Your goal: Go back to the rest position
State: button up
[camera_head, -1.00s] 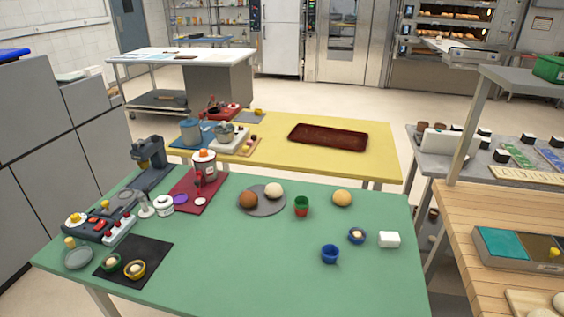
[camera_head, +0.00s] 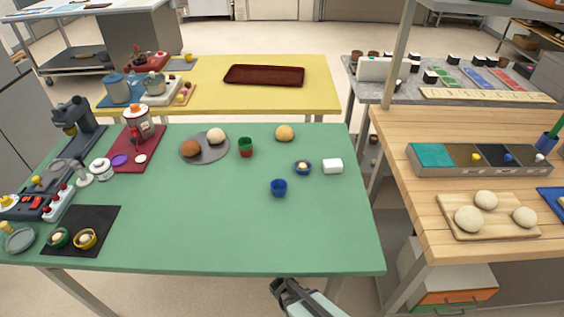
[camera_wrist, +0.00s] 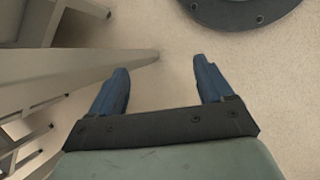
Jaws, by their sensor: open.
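The fingertips cannot be made out there. My gripper touches nothing that I can see.
Bowls, dough balls and small machines stand on the green table. A blue cup (camera_head: 279,187) and a white block (camera_head: 332,166) are near its right side. A wooden table (camera_head: 400,150) stands to the right, with a drawer unit (camera_head: 455,285) beneath. Floor shows between the tables.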

jog(key=s+d+m+g+y, duration=0.4)
jog(key=s+d+m, duration=0.5)
jog(key=s, duration=0.3)
jog(key=shift+r+g+y, duration=0.3)
jog(key=shift+r+g, duration=0.1)
jog(key=shift+g, duration=0.1)
